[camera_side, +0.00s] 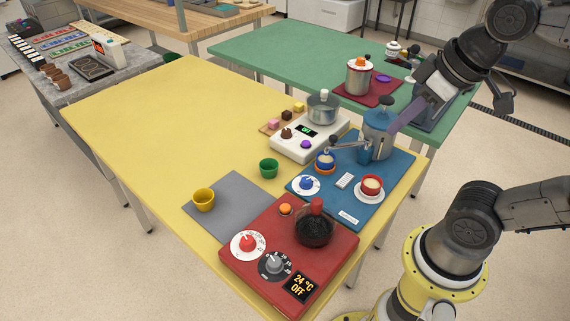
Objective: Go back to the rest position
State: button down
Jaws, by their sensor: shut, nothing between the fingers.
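My gripper (401,121) reaches in from the upper right, slanting down to the left.
A red panel (247,272) with dials and a dark flask (314,228) lies at the front of the yellow table (150,130). A red cup (370,188) stands on the blue mat.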

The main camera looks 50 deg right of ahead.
jog(key=f, duration=0.1)
jog(key=s+f, duration=0.1)
jog(key=f, duration=0.1)
jog(key=shift+a+f+m, duration=0.15)
jog(key=shift+f+m, duration=0.15)
dwell(0.9)
dwell(0.6)
